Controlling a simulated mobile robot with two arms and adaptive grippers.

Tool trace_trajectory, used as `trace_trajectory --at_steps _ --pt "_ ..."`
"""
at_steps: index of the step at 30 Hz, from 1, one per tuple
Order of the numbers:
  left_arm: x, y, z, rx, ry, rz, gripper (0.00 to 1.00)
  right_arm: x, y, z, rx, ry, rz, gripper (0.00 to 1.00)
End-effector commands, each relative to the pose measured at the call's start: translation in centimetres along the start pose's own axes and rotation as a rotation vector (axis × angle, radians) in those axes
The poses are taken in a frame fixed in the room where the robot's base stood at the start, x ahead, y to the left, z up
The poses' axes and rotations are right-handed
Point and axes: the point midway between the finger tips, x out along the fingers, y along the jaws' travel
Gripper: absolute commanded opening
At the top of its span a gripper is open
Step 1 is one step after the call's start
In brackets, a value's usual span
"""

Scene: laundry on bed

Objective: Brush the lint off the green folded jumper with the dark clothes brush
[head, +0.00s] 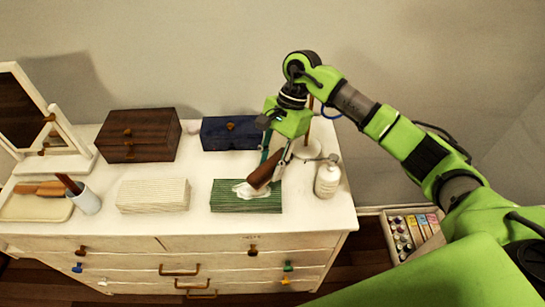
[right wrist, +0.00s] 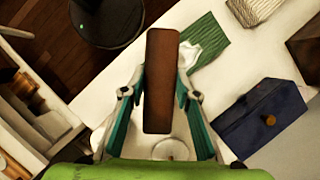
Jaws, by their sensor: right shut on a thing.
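The green folded jumper (head: 266,205) lies on the white dresser top near its front edge. A white patch of lint (head: 244,190) lies on the jumper. My right gripper (head: 274,164) is shut on the dark brown clothes brush (head: 262,175), above the jumper's back right part. The brush is tilted, its lower end over the lint; I cannot tell if it touches. In the right wrist view the brush (right wrist: 160,80) lies between the two fingers, with part of the jumper (right wrist: 212,45) and lint beyond it. My left gripper is not in view.
A white bottle (head: 327,180) stands right of the jumper, and a cream folded cloth (head: 153,195) lies left of it. A blue box (head: 230,133) and a brown wooden box (head: 138,135) stand behind. A cup (head: 86,201), tray (head: 35,208) and mirror (head: 25,110) are at the left.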

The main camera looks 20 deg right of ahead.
Motion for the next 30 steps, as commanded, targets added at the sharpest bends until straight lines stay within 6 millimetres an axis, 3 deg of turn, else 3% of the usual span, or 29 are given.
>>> trace_trajectory --at_steps 21,30 --pt "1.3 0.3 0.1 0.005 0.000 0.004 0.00 5.3 -0.1 -2.3 0.006 0.000 -0.005 0.12" --pt "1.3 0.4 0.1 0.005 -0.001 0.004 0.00 5.5 -0.1 -2.4 0.005 0.002 -0.005 0.12"
